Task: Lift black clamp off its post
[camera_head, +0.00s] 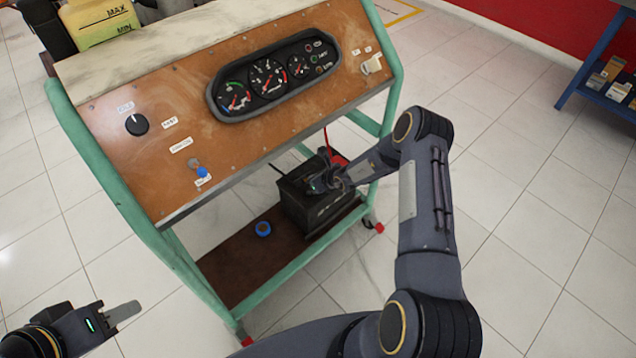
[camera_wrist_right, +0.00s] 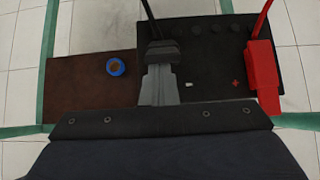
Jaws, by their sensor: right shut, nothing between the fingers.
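The black clamp (camera_wrist_right: 163,52) is in the right wrist view, with a black cable rising from it, over the left part of the black battery (camera_wrist_right: 205,72). My right gripper (camera_wrist_right: 160,78) is shut and empty, its grey fingers overlapping the near end of the clamp in the picture. Whether they touch it, and the post beneath, I cannot see. In the head view my right gripper (camera_head: 336,180) is over the battery (camera_head: 308,208), and the clamp is hard to make out there. My left gripper (camera_head: 122,312) is at the lower left, away from the stand; its finger gap is not clear.
A red clamp (camera_wrist_right: 263,75) with a red cable is on the battery's right side. A blue tape roll (camera_head: 263,228) lies on the brown shelf (camera_head: 225,275). The instrument panel (camera_head: 180,95) overhangs the shelf, and green frame legs (camera_head: 275,283) border it.

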